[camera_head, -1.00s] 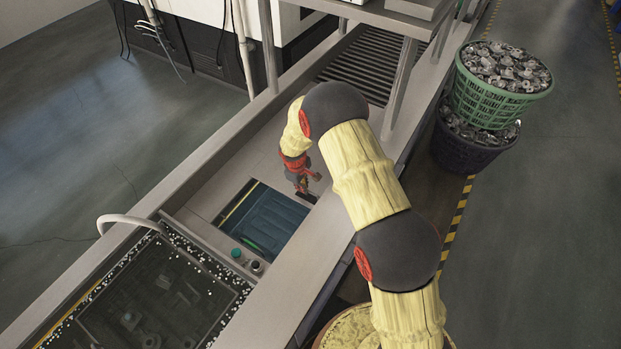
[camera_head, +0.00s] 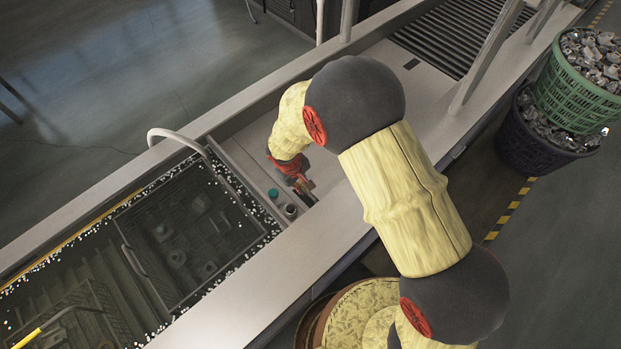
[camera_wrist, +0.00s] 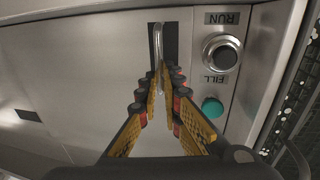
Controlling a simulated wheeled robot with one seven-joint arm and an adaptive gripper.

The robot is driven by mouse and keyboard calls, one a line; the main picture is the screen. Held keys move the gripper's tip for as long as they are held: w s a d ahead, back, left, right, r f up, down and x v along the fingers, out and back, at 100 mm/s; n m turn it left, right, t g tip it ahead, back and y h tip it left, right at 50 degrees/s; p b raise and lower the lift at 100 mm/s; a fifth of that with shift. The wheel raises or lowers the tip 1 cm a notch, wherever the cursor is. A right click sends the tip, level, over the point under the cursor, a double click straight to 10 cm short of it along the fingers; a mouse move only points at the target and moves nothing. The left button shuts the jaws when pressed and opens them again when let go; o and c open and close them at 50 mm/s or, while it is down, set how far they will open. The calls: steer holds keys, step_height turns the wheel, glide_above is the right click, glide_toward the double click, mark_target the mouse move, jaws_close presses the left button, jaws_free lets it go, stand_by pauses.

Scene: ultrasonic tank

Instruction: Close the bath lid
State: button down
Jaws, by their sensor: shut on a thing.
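The bath lid (camera_wrist: 85,80) is a flat grey metal panel lying level in the deck. A bent metal handle (camera_wrist: 158,45) stands over a dark slot at the lid's edge near the controls. My gripper (camera_wrist: 162,88) is shut on this handle, its fingers at the handle's lower end. In the head view my gripper (camera_head: 303,188) is low over the deck, close to the green button (camera_head: 272,194) and the black knob (camera_head: 290,210). No blue bath opening shows now. My arm hides part of the lid in the head view.
A tank with a wire basket (camera_head: 122,247) of parts lies left of the controls, with a curved pipe (camera_head: 178,134) at its edge. Rollers (camera_head: 455,35) lie beyond. A green crate (camera_head: 580,95) of parts stands at right on a dark one.

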steer(key=c, duration=2.6)
jaws_free()
steer(key=shift+s+a+f, duration=0.1)
steer(key=shift+s+a, duration=0.05)
steer(key=shift+s, duration=0.15)
steer(key=shift+o, duration=1.3)
steer(key=o, duration=0.4)
steer(key=shift+c, duration=0.2)
steer(key=r, duration=0.4)
steer(key=s+a+r, duration=0.1)
steer(key=r, duration=0.7)
steer(key=shift+s+a, duration=0.2)
steer(key=shift+a, duration=0.15)
steer(key=shift+f, duration=0.1)
